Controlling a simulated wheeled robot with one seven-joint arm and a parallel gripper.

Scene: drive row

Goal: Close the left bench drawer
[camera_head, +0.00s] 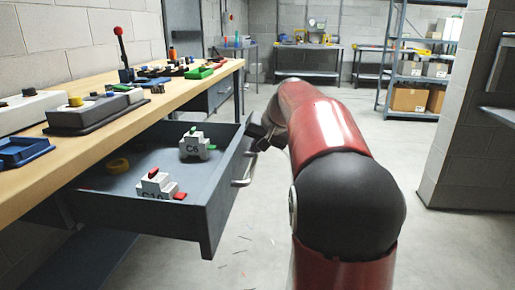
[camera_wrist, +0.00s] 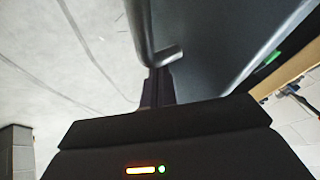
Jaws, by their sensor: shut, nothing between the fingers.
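The bench drawer (camera_head: 222,198) is pulled far out from under the wooden bench top (camera_head: 40,182). My gripper (camera_head: 257,138) is shut and empty, at the far end of the drawer front near the handle. In the wrist view the shut fingers (camera_wrist: 156,88) point at the handle (camera_wrist: 140,30) and the grey drawer front (camera_wrist: 205,40). I cannot tell whether they touch.
The bench top carries devices, a blue tray (camera_head: 25,150) and a red-knobbed lever (camera_head: 121,55). Bare grey floor (camera_head: 400,240) lies right of my arm. A shelf rack (camera_head: 425,70) with boxes and a back bench (camera_head: 308,72) stand farther off. A block wall (camera_head: 460,130) is at right.

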